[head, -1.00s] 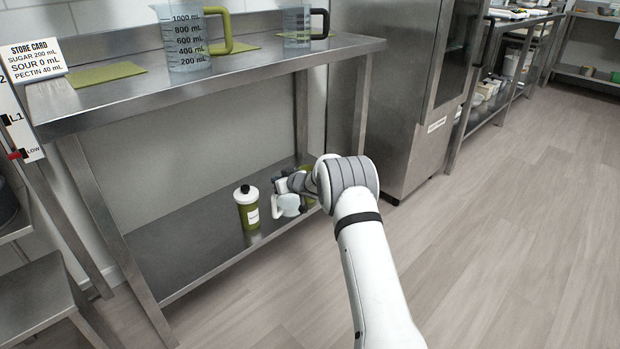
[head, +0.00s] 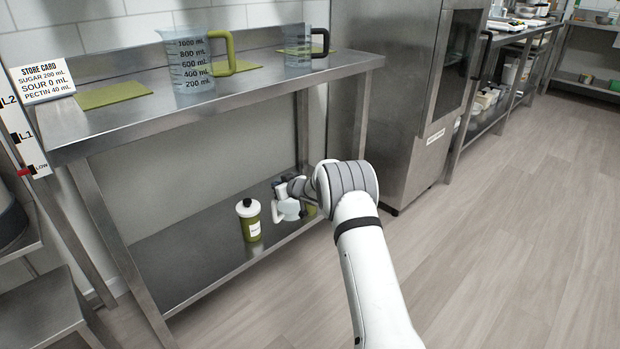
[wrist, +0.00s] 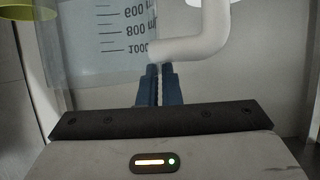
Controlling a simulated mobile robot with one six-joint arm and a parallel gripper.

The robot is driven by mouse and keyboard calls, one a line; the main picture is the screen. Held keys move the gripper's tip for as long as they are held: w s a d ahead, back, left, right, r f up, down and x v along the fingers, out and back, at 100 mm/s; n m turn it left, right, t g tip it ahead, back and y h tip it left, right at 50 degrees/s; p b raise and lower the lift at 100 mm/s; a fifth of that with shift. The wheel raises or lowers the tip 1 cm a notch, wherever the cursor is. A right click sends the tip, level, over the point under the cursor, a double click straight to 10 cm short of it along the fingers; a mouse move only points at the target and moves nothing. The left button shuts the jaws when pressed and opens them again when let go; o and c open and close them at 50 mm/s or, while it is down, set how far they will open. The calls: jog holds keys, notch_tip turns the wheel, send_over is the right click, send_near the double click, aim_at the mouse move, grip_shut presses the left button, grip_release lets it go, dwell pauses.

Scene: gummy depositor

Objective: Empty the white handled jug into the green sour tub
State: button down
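The white handled jug (head: 288,209) is a small clear jug low at the shelf under the bench, right of a green bottle. In the wrist view the jug (wrist: 110,65) appears upside down, with 600 to 1000 mL marks and a thick white handle (wrist: 212,35). My gripper (wrist: 159,66) has its blue fingers nearly together where the handle meets the jug wall; it looks shut on the jug. Clearance under the jug is hard to tell. The green bottle (head: 252,229) has a white collar, dark cap and unreadable label; I cannot tell whether it is the sour tub.
The steel bench (head: 120,127) carries a green-handled jug (head: 191,62), a black-handled jug (head: 299,47), green mats (head: 112,94) and a store card (head: 45,82) reading "SOUR 0 mL". A steel cabinet (head: 400,140) stands right of the bench. The floor (head: 500,240) to the right is clear.

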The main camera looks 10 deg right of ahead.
jog(key=s+b, duration=0.3)
jog(key=s, duration=0.5)
jog(key=shift+r, duration=0.35)
jog(key=shift+a, duration=0.1)
